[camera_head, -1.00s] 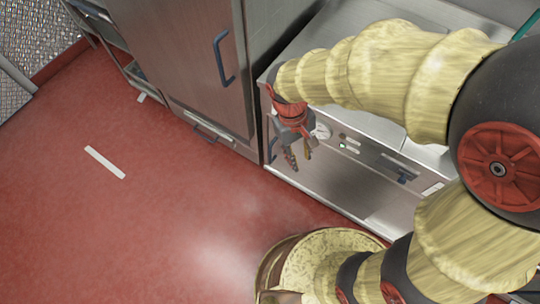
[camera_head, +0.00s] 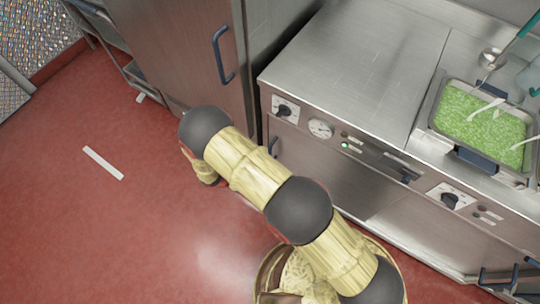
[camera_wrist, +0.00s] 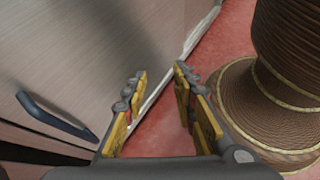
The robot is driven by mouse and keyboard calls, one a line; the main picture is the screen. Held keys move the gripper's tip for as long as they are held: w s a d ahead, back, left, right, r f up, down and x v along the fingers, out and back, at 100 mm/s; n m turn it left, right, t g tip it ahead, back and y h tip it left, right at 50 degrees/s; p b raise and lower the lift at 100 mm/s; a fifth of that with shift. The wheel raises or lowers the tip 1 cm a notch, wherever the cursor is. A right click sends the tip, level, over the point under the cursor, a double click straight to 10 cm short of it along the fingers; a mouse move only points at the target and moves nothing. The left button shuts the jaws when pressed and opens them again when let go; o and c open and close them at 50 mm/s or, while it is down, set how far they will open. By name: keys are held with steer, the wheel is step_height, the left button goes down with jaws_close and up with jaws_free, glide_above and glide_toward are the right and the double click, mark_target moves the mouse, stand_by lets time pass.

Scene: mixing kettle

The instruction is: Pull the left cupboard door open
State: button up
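In the wrist view a brushed steel panel (camera_wrist: 110,50), seemingly this door, fills the upper left, with a dark blue bar handle (camera_wrist: 55,117) at lower left. My gripper (camera_wrist: 158,75) is open and empty, its fingers beside the panel's edge and apart from the handle. The head view does not show the fingers; my arm hides them.
A tall steel cabinet (camera_head: 180,60) with a blue handle (camera_head: 222,55) stands left of the counter. A pan of chopped greens (camera_head: 480,120) sits on the counter (camera_head: 345,45). Red floor (camera_head: 90,220) is clear at left. My round base is close to the gripper.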

steer(key=w+f+n+t+h, duration=0.1)
steer(key=w+f+n+t, duration=0.2)
steer(key=f+n+t, duration=0.7)
steer(key=w+a+t+y, duration=0.1)
steer(key=w+a+t, duration=0.1)
steer(key=w+a, duration=0.65)
steer(key=shift+m, duration=0.3)
steer(key=x, duration=0.2)
steer(key=b+x, duration=0.1)
steer(key=x, duration=0.2)
steer(key=b+x, duration=0.1)
steer(key=x, duration=0.1)
steer(key=shift+w+d+r, duration=0.2)
steer(key=shift+w+r, duration=0.1)
steer(key=shift+r, duration=0.05)
steer(key=shift+c, duration=0.9)
jaws_close()
